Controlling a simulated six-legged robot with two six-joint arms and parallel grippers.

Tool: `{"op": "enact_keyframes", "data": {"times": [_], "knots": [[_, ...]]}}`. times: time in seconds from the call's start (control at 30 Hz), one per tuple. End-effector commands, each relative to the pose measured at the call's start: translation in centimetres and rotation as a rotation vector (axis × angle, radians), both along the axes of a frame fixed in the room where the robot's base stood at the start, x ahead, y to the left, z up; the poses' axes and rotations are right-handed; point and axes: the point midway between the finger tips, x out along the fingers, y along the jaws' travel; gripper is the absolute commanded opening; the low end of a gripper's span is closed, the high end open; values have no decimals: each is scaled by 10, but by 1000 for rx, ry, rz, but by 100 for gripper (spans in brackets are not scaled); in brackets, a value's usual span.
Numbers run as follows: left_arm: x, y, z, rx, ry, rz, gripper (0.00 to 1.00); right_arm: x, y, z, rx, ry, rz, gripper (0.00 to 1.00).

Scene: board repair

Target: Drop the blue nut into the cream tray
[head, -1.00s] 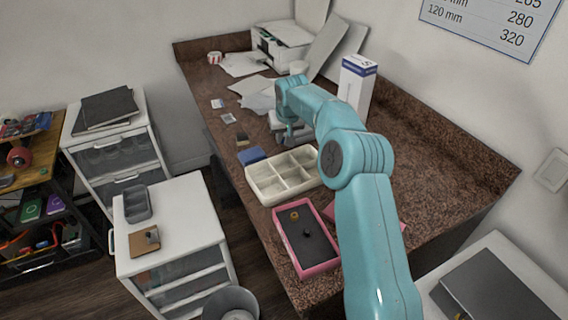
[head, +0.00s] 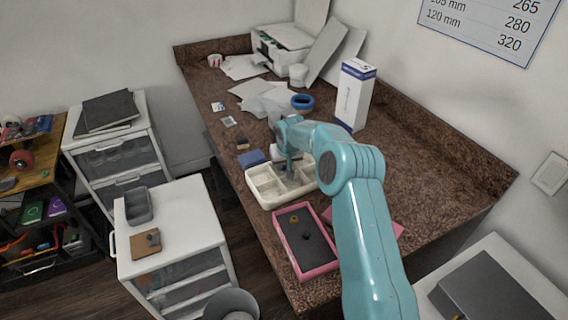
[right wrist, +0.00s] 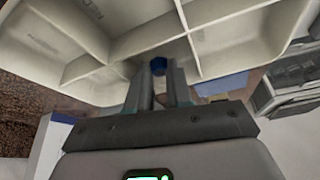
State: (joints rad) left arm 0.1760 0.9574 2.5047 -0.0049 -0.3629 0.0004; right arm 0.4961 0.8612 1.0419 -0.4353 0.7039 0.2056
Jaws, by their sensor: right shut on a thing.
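The cream tray (head: 262,200) with several compartments lies on the brown speckled bench, and its inside also fills the top of the right wrist view (right wrist: 228,35). My right gripper (head: 288,172) is over the tray, near its back and right part. In the right wrist view, my right gripper (right wrist: 160,78) is shut on the blue nut (right wrist: 159,64), held at the fingertips near the tray's dividing walls. I cannot tell exactly which compartment lies under it. The nut is hidden in the head view. My left gripper is not in view.
A pink-rimmed tray (head: 334,262) with a yellow nut (head: 294,219) and a dark part lies in front. A blue block (head: 251,157) sits behind the cream tray. A blue ring (head: 302,101), papers and a tall white box (head: 354,95) stand farther back.

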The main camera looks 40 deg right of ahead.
Motion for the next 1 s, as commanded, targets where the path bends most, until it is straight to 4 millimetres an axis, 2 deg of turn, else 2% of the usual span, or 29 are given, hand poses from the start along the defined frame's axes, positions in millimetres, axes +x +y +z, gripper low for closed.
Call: {"op": "enact_keyframes", "data": {"times": [0.43, 0.47, 0.53, 0.83, 1.0], "knots": [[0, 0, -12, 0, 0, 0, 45, 0, 0, -10, 0, 0, 0, 0], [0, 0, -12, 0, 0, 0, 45, 0, 0, -10, 0, 0, 0, 23], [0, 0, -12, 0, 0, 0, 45, 0, 0, -10, 0, 0, 0, 45], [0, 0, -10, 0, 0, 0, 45, 0, 0, -9, 0, 0, 0, 45], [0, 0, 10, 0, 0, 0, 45, 0, 0, 10, 0, 0, 0, 45]]}}
